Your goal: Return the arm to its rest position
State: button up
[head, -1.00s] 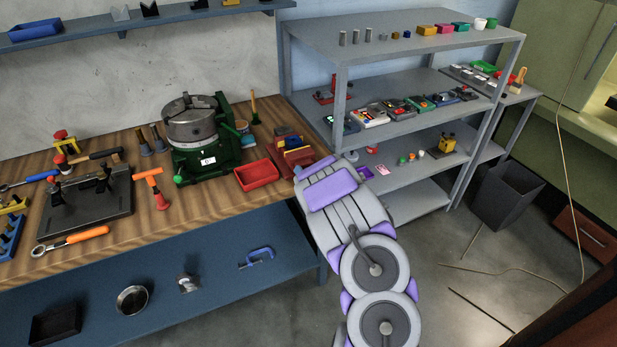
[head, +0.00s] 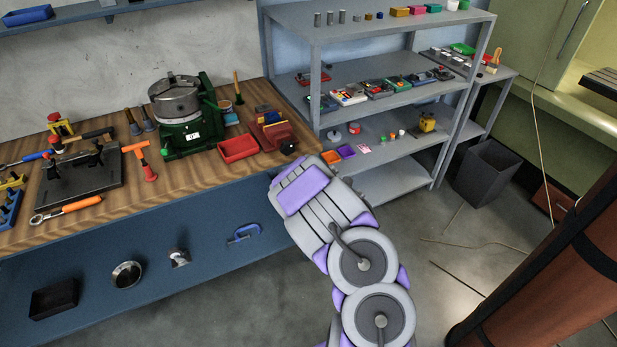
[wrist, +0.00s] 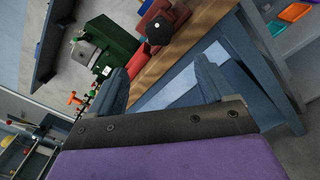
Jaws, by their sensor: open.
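My gripper shows in the wrist view (wrist: 160,82) as two blue-grey fingers standing apart, with nothing between them. Beyond the fingers are the wooden bench edge and a pale blue surface. In the head view my grey and purple arm hangs in front of the bench's right end, over the floor. The fingertips are hidden behind the arm in that view. The wooden workbench (head: 215,172) is just beyond the arm.
The bench bears a green rotary chuck (head: 185,125), a red tray (head: 238,149), a red vise (head: 272,132) and a dark plate fixture (head: 80,180). A grey shelf (head: 390,105) stands right of the arm. A dark bin (head: 490,172) and a brown column (head: 560,265) are farther right.

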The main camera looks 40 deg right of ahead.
jog(key=shift+a, duration=0.2)
dwell(0.4)
jog(key=s+a+r+m+g+h, duration=0.35)
jog(key=s+r+m+g, duration=0.4)
jog(key=m, duration=0.75)
jog(key=s+a+r+m+g+y, duration=0.3)
jog(key=s+a+r+m+g, duration=0.1)
jog(key=s+a, duration=1)
jog(key=s+a+r+m+g+y, duration=0.4)
jog(key=s+a+m+g, duration=0.2)
jog(key=s+a, duration=0.9)
jog(key=shift+s+m+g, duration=0.4)
jog(key=shift+s+g, duration=0.35)
jog(key=shift+g, duration=0.2)
jog(key=shift+w+d, duration=0.1)
